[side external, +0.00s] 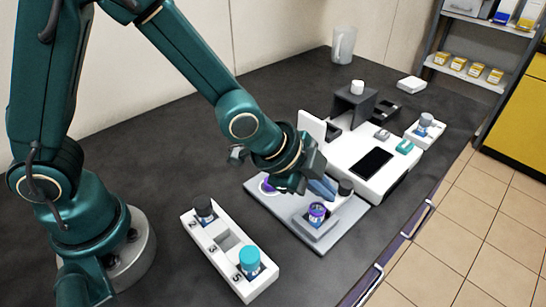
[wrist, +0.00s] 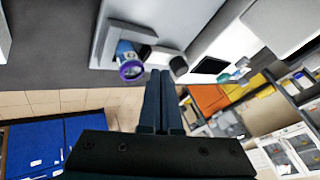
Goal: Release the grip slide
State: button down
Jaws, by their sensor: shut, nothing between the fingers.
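My gripper (side external: 325,189) is shut and empty, with its fingers over the grey plate (side external: 338,236) of the bioreactor station. In the wrist view the two dark fingers (wrist: 160,74) lie together. A purple-ringed vessel (side external: 317,210) stands on a raised block on the plate, just in front of the fingers; it also shows in the wrist view (wrist: 131,70), left of the fingertips. A second purple piece (side external: 268,185) is partly hidden behind my wrist. A black-capped piece (side external: 345,187) is just right of the fingers. I cannot pick out the grip slide for certain.
A white rack (side external: 222,262) with a black-capped and a teal-capped vial is at the front. A white unit with a dark screen (side external: 372,161) stands behind the plate. A dark grey box (side external: 352,110) and clear jug (side external: 344,45) are further back. The left tabletop is clear.

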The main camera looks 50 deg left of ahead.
jog(key=s+a+r+n+t+y, duration=0.15)
jog(key=s+a+r+n, duration=0.3)
jog(key=a+r, duration=0.65)
jog(key=s+a+n+g+y, duration=0.1)
jog(key=s+a+n+g, duration=0.1)
jog(key=s+n, duration=0.7)
jog(key=shift+s+a+f+g, duration=0.15)
jog(key=shift+s+a+g, duration=0.2)
jog(key=shift+s+a, duration=0.55)
